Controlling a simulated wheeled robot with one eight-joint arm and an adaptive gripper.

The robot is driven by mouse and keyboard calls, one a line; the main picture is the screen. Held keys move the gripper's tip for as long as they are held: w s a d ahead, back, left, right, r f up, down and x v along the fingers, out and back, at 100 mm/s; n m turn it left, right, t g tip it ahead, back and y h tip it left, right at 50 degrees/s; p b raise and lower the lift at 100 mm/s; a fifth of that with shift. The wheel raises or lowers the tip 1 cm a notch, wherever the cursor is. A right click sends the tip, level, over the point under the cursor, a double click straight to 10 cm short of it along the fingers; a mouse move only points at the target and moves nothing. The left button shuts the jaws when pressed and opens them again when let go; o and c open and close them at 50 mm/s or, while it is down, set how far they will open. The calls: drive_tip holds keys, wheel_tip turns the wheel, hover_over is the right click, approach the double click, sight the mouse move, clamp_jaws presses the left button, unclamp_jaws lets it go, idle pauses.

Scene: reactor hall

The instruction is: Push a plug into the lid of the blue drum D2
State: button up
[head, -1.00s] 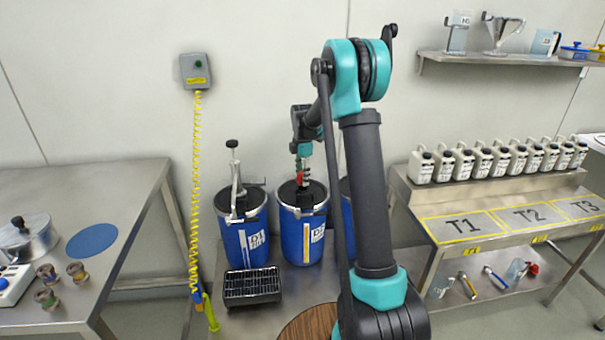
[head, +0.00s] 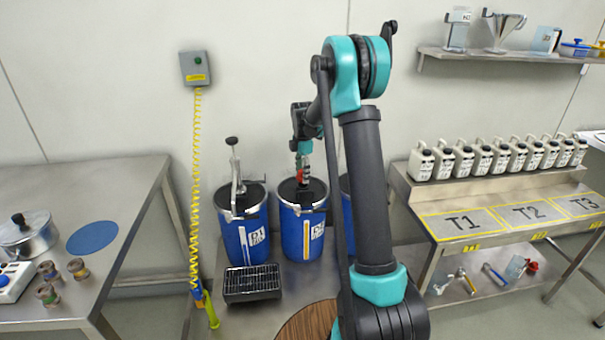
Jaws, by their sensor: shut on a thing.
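The middle blue drum (head: 302,240) stands on the low steel bench with a dark lid (head: 316,193). Its label is partly legible, and I cannot read for sure that it says D2. My gripper (head: 301,181) points down over this lid. It is shut on a small red thing (head: 299,176), probably the plug. The fingertips are small and partly dark against the lid, so I cannot tell whether the plug touches the lid or where the opening is.
A left blue drum (head: 244,242) carries a hand pump (head: 236,180). A third blue drum (head: 346,205) is mostly hidden behind my arm. A black grated tray (head: 252,283) sits in front. A yellow coiled cable (head: 195,180) hangs at left. A bottle rack stands right.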

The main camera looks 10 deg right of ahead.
drive_tip(key=shift+f, duration=0.25)
drive_tip(key=shift+f, duration=0.35)
drive_tip(key=shift+f, duration=0.9)
idle(1.1)
drive_tip(key=o, duration=1.1)
drive_tip(key=shift+o, duration=0.2)
wheel_tip(320, 180, up, 12)
